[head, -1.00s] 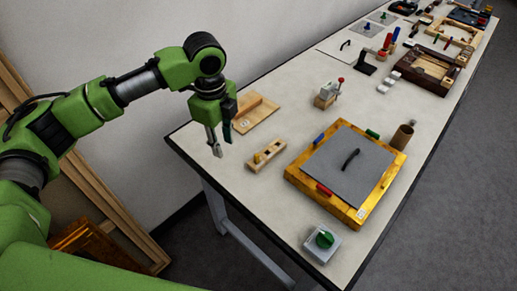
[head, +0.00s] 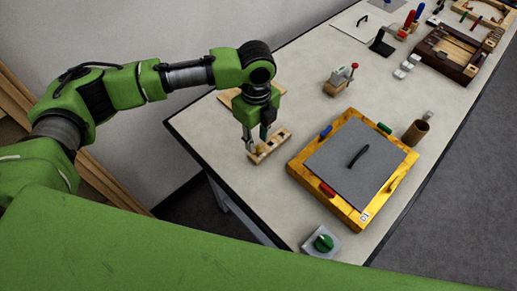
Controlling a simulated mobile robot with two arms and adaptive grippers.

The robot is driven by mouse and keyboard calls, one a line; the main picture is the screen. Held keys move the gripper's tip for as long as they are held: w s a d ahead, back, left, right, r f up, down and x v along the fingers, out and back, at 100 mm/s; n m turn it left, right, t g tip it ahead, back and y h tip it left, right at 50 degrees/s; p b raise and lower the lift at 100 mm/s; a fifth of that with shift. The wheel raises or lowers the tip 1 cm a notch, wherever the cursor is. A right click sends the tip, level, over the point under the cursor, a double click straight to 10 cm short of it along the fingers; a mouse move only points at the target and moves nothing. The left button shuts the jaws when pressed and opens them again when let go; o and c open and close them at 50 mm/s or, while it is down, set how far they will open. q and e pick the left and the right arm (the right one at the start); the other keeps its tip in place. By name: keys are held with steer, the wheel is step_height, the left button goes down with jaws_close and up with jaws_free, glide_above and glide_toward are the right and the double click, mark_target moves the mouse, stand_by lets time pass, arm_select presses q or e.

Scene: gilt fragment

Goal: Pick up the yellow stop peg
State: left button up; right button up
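The yellow stop peg (head: 259,149) appears as a small yellowish piece at the left end of a small wooden block with holes (head: 273,144). My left gripper (head: 257,142) points down over that end of the block. Its two fingers look apart, one on the near left side and one behind to the right, close around the peg. I cannot tell whether they touch it. The fingers partly hide the peg and the block. My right gripper is not in view.
A gold frame with a grey panel and black handle (head: 328,189) lies to the right. A green knob on a grey base (head: 322,243) is at the front edge. A brown cup (head: 415,132) and a red-knobbed clamp (head: 339,80) stand further off.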

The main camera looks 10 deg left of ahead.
mark_target(258, 147)
arm_select(q)
steer(key=shift+f, duration=0.3)
steer(key=f+p, duration=0.2)
steer(key=f, duration=0.1)
steer(key=shift+w+d+f, duration=0.15)
steer(key=shift+d+f, duration=0.05)
steer(key=shift+f, duration=0.1)
steer(key=shift+w+f, duration=0.15)
steer(key=shift+f, duration=0.3)
jaws_close()
steer(key=shift+r, duration=0.1)
